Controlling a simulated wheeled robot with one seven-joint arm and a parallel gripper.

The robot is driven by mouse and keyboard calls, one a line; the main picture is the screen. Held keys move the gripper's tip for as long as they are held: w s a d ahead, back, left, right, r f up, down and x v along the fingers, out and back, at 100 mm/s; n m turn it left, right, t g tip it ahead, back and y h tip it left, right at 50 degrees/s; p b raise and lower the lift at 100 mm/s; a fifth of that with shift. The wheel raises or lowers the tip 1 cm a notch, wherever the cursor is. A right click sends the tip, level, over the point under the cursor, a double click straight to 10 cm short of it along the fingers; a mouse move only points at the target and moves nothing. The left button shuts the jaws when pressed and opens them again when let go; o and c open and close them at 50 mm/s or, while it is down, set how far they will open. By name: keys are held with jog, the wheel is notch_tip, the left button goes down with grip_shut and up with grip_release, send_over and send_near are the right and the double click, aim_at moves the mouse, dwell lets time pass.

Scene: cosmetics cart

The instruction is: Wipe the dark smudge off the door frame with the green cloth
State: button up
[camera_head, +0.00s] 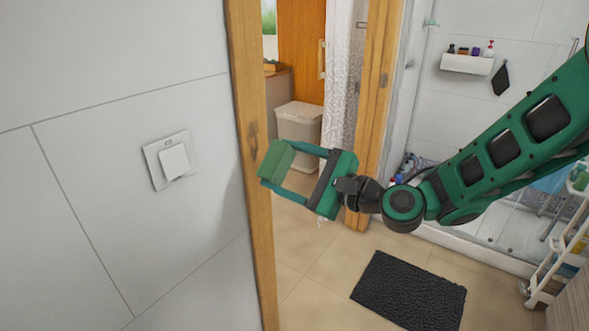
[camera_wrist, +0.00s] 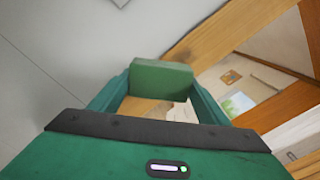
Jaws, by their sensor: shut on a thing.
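The green cloth (camera_head: 277,160) looks like a folded block. My gripper (camera_head: 281,168) is shut on it, with a finger on each side. In the wrist view the cloth (camera_wrist: 160,80) sits between the fingertips (camera_wrist: 161,84). The wooden door frame (camera_head: 247,80) stands upright just left of the cloth. A dark smudge (camera_head: 252,134) is on the frame, slightly above and left of the cloth. In the wrist view the smudge (camera_wrist: 180,55) lies just beyond the cloth's upper edge. I cannot tell whether the cloth touches the frame.
A light switch (camera_head: 170,160) is on the tiled wall left of the frame. A white shelf cart (camera_head: 556,265) stands at right.

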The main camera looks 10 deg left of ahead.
aim_at(249, 152)
jog(key=shift+x, duration=2.4)
jog(key=shift+x, duration=1)
jog(key=shift+w, duration=0.15)
